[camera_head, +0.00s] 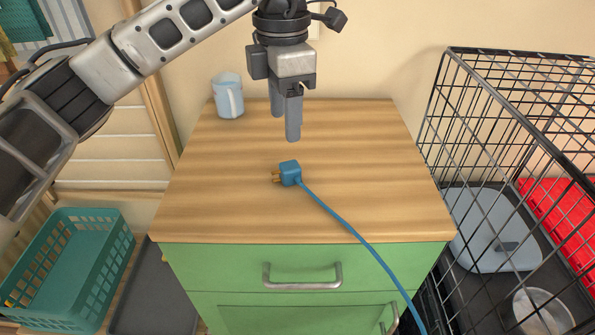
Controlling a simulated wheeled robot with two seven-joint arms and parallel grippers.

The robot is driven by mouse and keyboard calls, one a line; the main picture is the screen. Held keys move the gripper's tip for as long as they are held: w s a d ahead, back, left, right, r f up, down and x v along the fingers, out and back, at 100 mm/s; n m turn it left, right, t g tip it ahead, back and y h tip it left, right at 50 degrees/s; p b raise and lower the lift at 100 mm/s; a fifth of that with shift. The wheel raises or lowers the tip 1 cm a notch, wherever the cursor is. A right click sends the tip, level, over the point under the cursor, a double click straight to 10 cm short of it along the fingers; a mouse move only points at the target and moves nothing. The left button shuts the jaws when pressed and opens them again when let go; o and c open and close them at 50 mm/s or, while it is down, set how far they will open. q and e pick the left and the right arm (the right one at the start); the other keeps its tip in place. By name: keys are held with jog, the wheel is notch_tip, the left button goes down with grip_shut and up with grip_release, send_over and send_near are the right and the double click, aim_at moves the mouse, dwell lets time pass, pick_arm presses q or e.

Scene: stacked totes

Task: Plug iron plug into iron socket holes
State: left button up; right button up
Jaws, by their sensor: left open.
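A blue plug (290,173) with brass prongs lies on the wooden cabinet top (220,200). Its prongs point left. Its blue cord (345,225) runs right and down over the cabinet's front edge. My left gripper (286,125) is open and empty, fingers pointing down, above and behind the plug and apart from it. No socket holes can be made out; a small pale edge on the wall behind my left wrist is mostly hidden. My right gripper is not in view.
A light blue mug (228,96) stands at the back left of the cabinet top. A black wire cage (480,130) stands close on the right. A teal basket (68,265) is at lower left. The rest of the wooden top is clear.

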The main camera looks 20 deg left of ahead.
aim_at(290, 165)
pick_arm(q)
jog(key=f, duration=0.7)
jog(key=f+p, duration=0.1)
jog(key=f, duration=0.2)
jog(key=shift+w+d+f, duration=0.2)
jog(key=shift+w+f, duration=0.05)
jog(key=shift+f, duration=0.05)
jog(key=c, duration=1.1)
